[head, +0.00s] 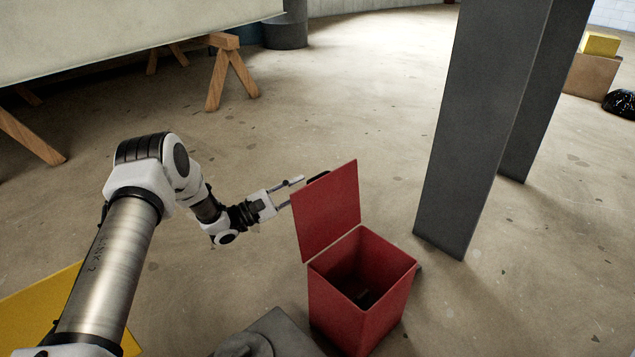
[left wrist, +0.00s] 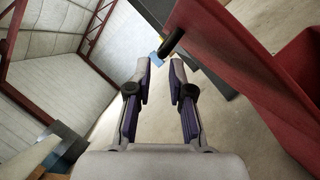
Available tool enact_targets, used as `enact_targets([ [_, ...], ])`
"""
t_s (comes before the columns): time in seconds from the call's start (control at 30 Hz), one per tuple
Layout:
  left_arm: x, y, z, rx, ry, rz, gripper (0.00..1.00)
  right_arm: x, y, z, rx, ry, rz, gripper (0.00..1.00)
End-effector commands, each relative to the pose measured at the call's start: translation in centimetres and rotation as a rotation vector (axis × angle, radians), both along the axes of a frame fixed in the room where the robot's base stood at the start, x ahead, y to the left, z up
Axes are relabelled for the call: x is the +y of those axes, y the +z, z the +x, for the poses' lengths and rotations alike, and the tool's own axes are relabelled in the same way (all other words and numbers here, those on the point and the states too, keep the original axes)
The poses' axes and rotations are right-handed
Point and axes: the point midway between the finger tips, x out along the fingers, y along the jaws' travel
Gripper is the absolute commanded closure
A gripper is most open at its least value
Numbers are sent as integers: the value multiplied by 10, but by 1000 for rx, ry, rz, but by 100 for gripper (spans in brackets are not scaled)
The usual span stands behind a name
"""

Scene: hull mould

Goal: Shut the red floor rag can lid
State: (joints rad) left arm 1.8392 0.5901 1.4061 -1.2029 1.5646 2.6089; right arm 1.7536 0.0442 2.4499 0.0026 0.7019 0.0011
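The red floor rag can (head: 345,312) stands on the floor at centre right in the head view, with its square mouth open. Its red lid (head: 328,212) stands up, hinged at the can's back left edge. The left wrist view shows the lid (left wrist: 232,48) from its outer side, with the can (left wrist: 302,95) at the right. My left gripper (head: 302,188) is behind the lid's upper left edge, and the lid hides part of it. Its fingers (left wrist: 162,75) are apart with nothing between them. A dark rod end (left wrist: 172,42) on the lid is just beyond the right fingertip; I cannot tell whether they touch.
A grey steel column (head: 475,130) stands on the floor right of the can. Wooden trestles (head: 231,72) stand under a large pale hull mould (head: 120,35) at upper left. A yellow panel (head: 40,310) lies at lower left. Floor around the can is mostly clear.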

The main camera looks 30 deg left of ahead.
Motion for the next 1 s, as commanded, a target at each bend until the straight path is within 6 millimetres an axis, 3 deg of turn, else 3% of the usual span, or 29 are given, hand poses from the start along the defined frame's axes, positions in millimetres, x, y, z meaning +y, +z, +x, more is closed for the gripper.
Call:
enact_targets([
  [0.1,-16,1,19,-3,-3,3,79,0,-17,1,-2,-3,0,20],
  [0.3,-28,10,37,0,1,2,79,-1,-25,1,-3,-5,-1,20],
  [0.53,-29,12,38,1,2,1,79,-1,-24,2,-4,-6,-1,20],
  [0.6,-29,12,38,1,2,1,100,-1,-24,2,-4,-6,-1,20],
  [1.0,-32,15,37,-3,1,18,100,-1,-18,1,-2,-5,0,20],
])
